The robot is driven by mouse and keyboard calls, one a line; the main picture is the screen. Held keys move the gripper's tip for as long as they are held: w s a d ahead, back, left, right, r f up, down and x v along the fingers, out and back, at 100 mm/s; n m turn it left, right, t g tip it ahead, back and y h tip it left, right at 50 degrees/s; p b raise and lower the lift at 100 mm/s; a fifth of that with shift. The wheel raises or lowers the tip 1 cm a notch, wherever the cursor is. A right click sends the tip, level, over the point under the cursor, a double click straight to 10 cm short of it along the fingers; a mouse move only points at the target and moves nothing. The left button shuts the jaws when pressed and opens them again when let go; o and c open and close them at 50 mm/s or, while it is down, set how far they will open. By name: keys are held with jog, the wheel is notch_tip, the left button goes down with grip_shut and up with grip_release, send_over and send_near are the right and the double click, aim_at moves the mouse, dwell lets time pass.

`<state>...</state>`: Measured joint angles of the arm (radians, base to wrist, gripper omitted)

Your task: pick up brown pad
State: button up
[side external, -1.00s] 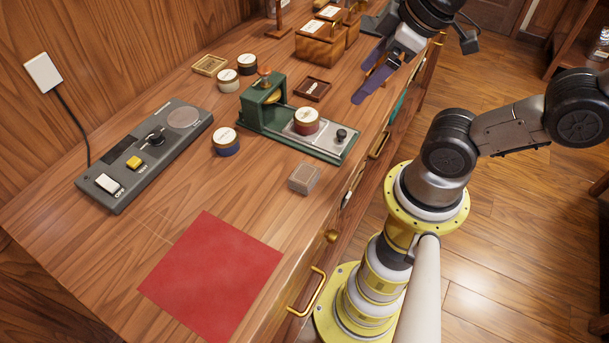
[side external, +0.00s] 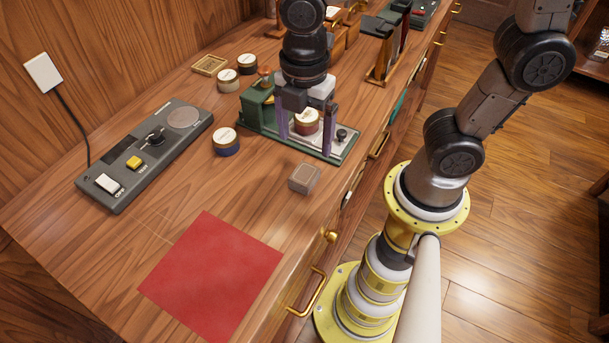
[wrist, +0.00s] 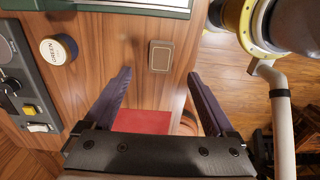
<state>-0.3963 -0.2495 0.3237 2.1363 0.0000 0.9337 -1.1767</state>
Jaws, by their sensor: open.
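The brown pad (side external: 305,179) is a small square block with a greyish-brown top, lying flat near the front edge of the wooden counter. In the wrist view the brown pad (wrist: 161,57) shows a thin light border on its top, beyond the fingertips and roughly centred between them. My gripper (side external: 306,142) points down with its two purple fingers apart and empty. In the side view it appears over the green press, behind the pad. In the wrist view my gripper (wrist: 159,76) is also open. The pad is fully visible and untouched.
A green press (side external: 262,103) with a tin (side external: 306,122) on its plate stands behind the pad. A blue tin (side external: 226,142) and a grey switch panel (side external: 127,175) lie to the left. A red cloth (side external: 211,275) lies in front. The counter around the pad is clear.

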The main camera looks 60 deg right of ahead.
aim_at(304, 173)
jog(key=f, duration=0.8)
jog(key=shift+s+a+f, duration=0.1)
jog(key=shift+a+f, duration=0.15)
jog(key=shift+f, duration=0.15)
jog(key=c, duration=1.4)
jog(key=shift+r, duration=0.15)
jog(key=shift+r, duration=0.2)
jog(key=r, duration=0.3)
jog(key=shift+s+d+r, duration=0.1)
jog(key=shift+s+r, duration=0.1)
jog(key=shift+s, duration=0.05)
jog(key=s+d+r, duration=0.1)
jog(key=s+r, duration=0.2)
jog(key=s, duration=0.1)
jog(key=s+d+r, duration=0.2)
jog(key=s+r, duration=0.1)
jog(key=s, duration=0.1)
jog(key=s+d+r, duration=0.2)
jog(key=s+r, duration=0.1)
jog(key=s, duration=0.1)
jog(key=shift+s+d, duration=0.15)
jog(key=shift+d, duration=0.1)
